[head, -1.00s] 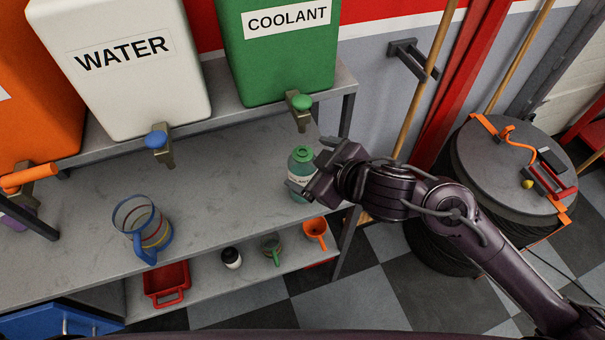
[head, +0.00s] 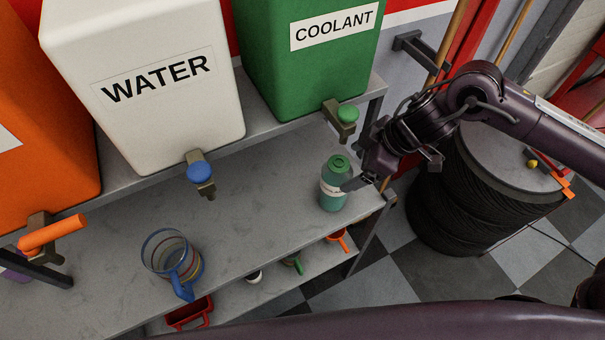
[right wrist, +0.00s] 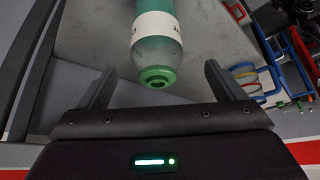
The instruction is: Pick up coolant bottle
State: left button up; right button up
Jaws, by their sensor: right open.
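The coolant bottle (head: 334,190) is a teal-green bottle with a green cap and a white label. It stands upright on the grey shelf (head: 262,213), below the green coolant tank's tap. My right gripper (head: 366,184) is beside it on the right, with one finger close to the bottle's side; I cannot tell whether they touch. In the right wrist view the bottle (right wrist: 155,40) lies ahead between the two spread fingers (right wrist: 158,72), cap nearest me. The gripper is open and holds nothing. My left gripper is out of view.
A clear jug with a blue handle (head: 172,262) stands left on the shelf. Above are the white water tank (head: 150,80) with a blue tap (head: 200,172) and the green coolant tank (head: 310,65) with a green tap (head: 346,115). A dark drum (head: 460,200) stands right.

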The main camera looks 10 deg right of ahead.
aim_at(350, 168)
jog(key=shift+w+a+f, duration=0.3)
jog(key=shift+a+f, duration=0.05)
jog(key=shift+a, duration=0.25)
jog(key=shift+d+f+p, duration=0.15)
jog(key=shift+f+p, duration=0.2)
jog(key=shift+f, duration=0.2)
jog(key=shift+d+f+p, duration=0.15)
jog(key=shift+f+p, duration=0.2)
jog(key=shift+f, duration=0.15)
jog(key=shift+w+a+f+p, duration=0.2)
jog(key=shift+a+f+p, duration=0.2)
jog(key=shift+f, duration=0.15)
jog(key=x, duration=0.3)
jog(key=shift+w+a, duration=0.15)
jog(key=shift+a, duration=0.15)
jog(key=shift+d, duration=0.15)
jog(key=c, duration=1.5)
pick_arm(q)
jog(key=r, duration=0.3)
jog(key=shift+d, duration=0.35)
pick_arm(e)
jog(key=shift+c, duration=0.4)
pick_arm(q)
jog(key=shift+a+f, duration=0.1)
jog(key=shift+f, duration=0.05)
